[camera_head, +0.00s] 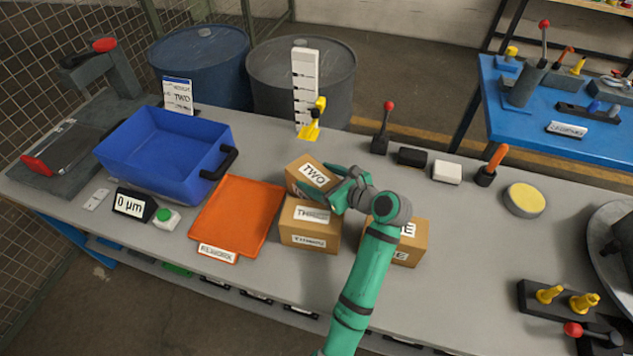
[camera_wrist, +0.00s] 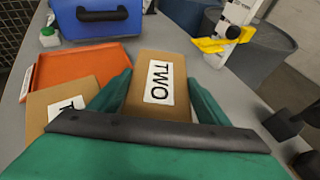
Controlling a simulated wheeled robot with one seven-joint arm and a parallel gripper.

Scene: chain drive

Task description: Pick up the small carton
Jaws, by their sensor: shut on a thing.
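The small carton (camera_head: 306,183), a brown box labelled TWO, is between the fingers of my gripper (camera_head: 340,187). In the wrist view the carton (camera_wrist: 158,72) fills the space between the two green fingers, and my gripper (camera_wrist: 158,98) is shut on it. The carton is slightly tilted in the head view, with its label facing up. It shows just behind or above a larger carton labelled THREE (camera_head: 308,235); I cannot tell whether it touches that carton or the table. Part of its right side is hidden by my gripper.
Another carton (camera_head: 409,247) stands right of the THREE carton, partly behind my arm. An orange tray (camera_head: 238,212) and a blue bin (camera_head: 135,160) lie to the left. A white graduated post (camera_head: 306,85) stands at the back edge.

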